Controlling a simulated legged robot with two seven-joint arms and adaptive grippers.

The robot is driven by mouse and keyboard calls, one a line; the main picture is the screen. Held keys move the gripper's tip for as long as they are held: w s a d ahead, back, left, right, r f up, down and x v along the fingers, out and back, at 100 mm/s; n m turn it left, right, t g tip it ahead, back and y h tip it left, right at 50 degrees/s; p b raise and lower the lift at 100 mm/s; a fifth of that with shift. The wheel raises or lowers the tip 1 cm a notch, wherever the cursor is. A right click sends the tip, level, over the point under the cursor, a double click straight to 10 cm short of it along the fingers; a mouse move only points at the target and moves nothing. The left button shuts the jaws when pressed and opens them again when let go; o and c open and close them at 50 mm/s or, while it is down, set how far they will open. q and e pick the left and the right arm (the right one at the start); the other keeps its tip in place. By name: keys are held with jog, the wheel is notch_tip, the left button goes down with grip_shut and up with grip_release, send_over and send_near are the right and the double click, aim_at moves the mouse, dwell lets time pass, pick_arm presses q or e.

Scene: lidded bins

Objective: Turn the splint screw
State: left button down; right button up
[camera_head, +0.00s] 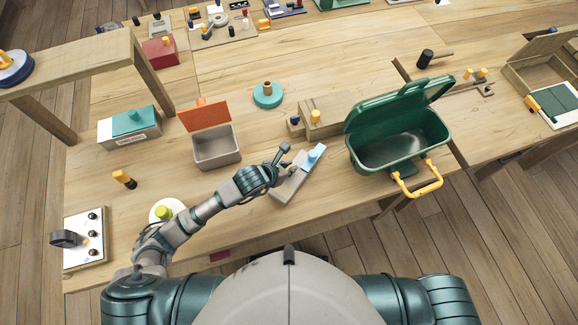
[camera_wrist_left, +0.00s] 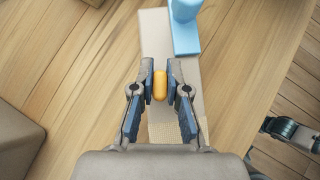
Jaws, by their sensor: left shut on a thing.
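The splint (camera_head: 293,184) is a light beige block lying at an angle near the front edge of the bench. A light blue part (camera_head: 313,157) sits on its far end, and this part also shows at the top of the left wrist view (camera_wrist_left: 185,30). My left gripper (camera_head: 283,167) is over the splint. In the left wrist view my left gripper (camera_wrist_left: 160,86) has its fingers closed on the sides of a small yellow-orange piece (camera_wrist_left: 160,85), which appears to be the screw. The head view hides this piece behind the gripper. My right gripper is not in view.
A grey bin with an orange lid (camera_head: 217,147) stands left of the gripper. A green lidded case (camera_head: 398,150) with a yellow handle stands to the right. A wooden block with knobs (camera_head: 320,118) lies behind. Bare bench lies in front of the grey bin.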

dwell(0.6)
pick_arm(q)
jog(key=c, duration=1.2)
grip_release()
jog(key=shift+o, duration=0.2)
jog(key=v, duration=1.2)
